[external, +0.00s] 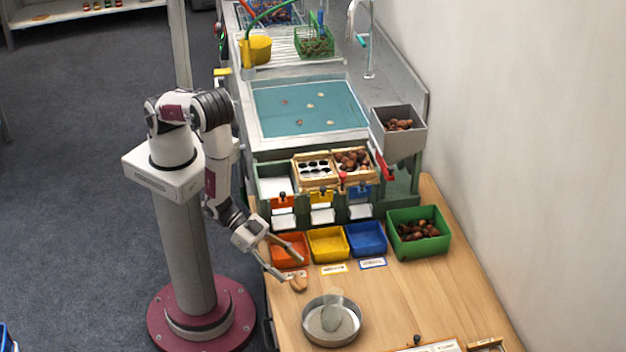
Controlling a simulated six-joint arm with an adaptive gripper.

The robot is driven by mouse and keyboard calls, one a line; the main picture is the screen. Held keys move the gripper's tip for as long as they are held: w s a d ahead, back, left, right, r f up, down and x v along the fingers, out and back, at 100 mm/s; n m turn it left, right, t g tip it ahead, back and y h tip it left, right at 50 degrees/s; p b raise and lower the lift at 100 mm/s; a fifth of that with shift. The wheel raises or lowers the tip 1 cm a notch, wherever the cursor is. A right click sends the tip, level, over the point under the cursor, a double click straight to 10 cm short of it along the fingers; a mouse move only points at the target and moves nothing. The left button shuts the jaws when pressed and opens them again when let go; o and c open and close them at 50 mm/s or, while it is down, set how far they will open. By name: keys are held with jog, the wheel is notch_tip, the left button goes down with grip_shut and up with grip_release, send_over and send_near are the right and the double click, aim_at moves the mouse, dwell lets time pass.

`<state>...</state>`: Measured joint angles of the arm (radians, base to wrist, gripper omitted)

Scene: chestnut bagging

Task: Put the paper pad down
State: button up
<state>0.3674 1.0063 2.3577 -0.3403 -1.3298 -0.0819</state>
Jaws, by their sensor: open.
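My gripper (294,269) is open, low over the near left part of the wooden worktop, in front of the orange bin. Its two fingers are spread and nothing shows between them. A small tan-brown object (298,284) lies on the worktop just beyond the fingertips. A round metal pan (355,336) stands to the right and nearer the camera. I cannot tell for sure which of these, if either, is the paper pad.
Orange (290,249), yellow (328,245) and blue (367,239) bins stand in a row behind my gripper. A green crate (444,243) of chestnuts stands at their right. Labels lie before the bins.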

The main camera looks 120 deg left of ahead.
aim_at(298, 278)
jog(key=shift+w+f, duration=0.1)
jog(key=shift+w, duration=0.15)
jog(key=shift+w+d+f, duration=0.3)
jog(key=shift+w+f, duration=0.4)
jog(key=shift+w, duration=0.15)
jog(key=shift+x, duration=1.5)
jog(key=shift+s, duration=0.1)
jog(key=c, duration=0.9)
jog(key=shift+r, duration=0.1)
jog(key=shift+r, duration=4.85)
